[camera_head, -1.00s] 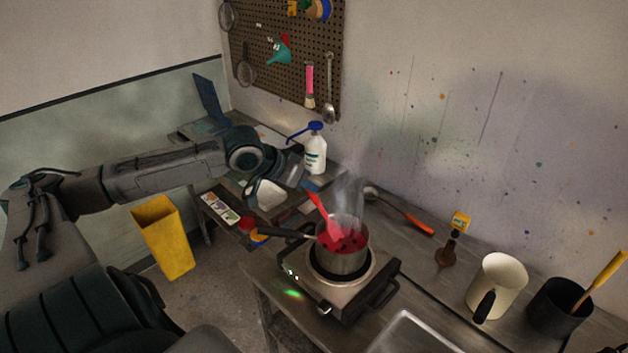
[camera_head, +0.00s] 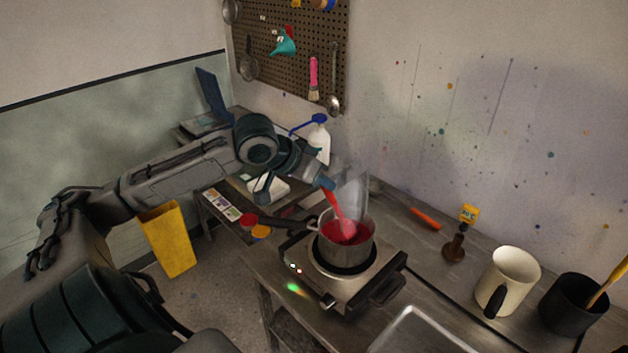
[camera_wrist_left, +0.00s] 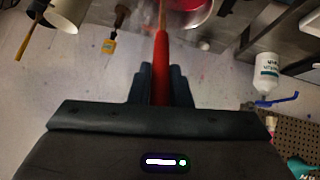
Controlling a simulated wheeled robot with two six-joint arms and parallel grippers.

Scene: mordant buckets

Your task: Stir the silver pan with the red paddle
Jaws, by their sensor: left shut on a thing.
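The silver pan (camera_head: 338,251) stands on the hot plate (camera_head: 322,278) and holds dark red liquid, with steam rising from it. The red paddle (camera_head: 342,212) leans in the pan, its handle up to the left and its lower end in the liquid. My left gripper (camera_head: 326,183) is shut on the upper part of the paddle's handle, above the pan. In the left wrist view the fingers (camera_wrist_left: 160,88) close around the red handle (camera_wrist_left: 160,62), and part of the pan (camera_wrist_left: 185,10) shows at the top. My right gripper is out of view.
A cream jug (camera_head: 516,266) and a black pot (camera_head: 570,312) stand at the right. A metal tray (camera_head: 408,322) is in front. A white bottle (camera_head: 320,142) stands beyond my left arm.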

